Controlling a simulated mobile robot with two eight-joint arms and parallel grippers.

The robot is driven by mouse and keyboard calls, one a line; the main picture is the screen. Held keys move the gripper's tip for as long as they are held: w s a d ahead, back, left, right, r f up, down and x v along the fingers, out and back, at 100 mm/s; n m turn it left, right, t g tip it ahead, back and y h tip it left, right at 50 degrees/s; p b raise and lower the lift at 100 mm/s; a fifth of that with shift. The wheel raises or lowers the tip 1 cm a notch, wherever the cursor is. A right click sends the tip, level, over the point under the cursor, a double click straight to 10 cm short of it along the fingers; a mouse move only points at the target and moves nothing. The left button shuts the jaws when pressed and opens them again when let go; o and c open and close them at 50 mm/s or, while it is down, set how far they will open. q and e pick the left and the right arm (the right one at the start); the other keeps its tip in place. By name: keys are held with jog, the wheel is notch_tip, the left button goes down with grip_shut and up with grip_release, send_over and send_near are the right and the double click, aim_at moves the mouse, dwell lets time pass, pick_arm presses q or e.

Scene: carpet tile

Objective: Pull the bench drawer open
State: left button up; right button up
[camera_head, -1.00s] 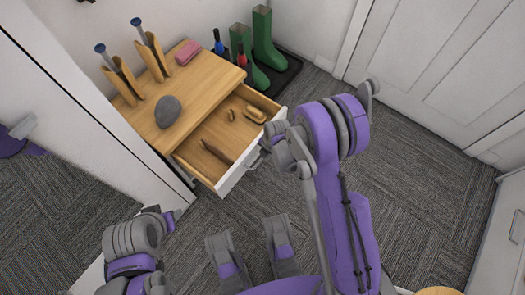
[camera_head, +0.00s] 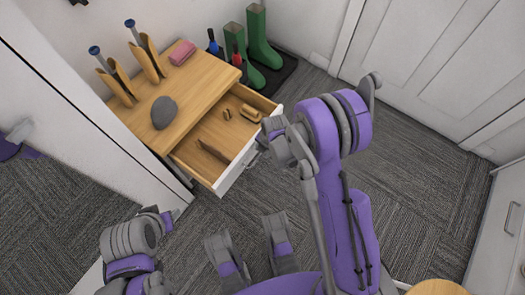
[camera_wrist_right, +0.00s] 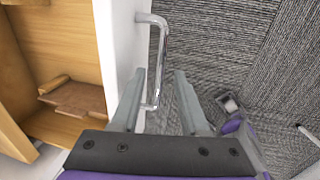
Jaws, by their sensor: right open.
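The wooden bench (camera_head: 196,84) has its drawer pulled well out, with a white front (camera_head: 236,171) and a wooden inside (camera_head: 214,130). In the right wrist view, the drawer's metal bar handle (camera_wrist_right: 163,50) stands off the white front (camera_wrist_right: 122,45). My right gripper (camera_wrist_right: 160,98) is open, with one finger on each side of the handle's lower end. The fingers show no clear contact with the bar. In the head view my right wrist partly hides the handle and the drawer's front corner.
A grey stone (camera_head: 164,112), a pink block (camera_head: 182,52) and two wooden holders (camera_head: 146,60) stand on the bench top. Small items lie in the drawer. Green boots (camera_head: 260,40) stand on a dark tray behind.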

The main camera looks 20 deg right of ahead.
notch_tip(320, 180, up, 9)
jog(key=s+d+p, duration=0.1)
jog(key=p, duration=0.1)
jog(key=shift+s+f, duration=0.2)
dwell(0.4)
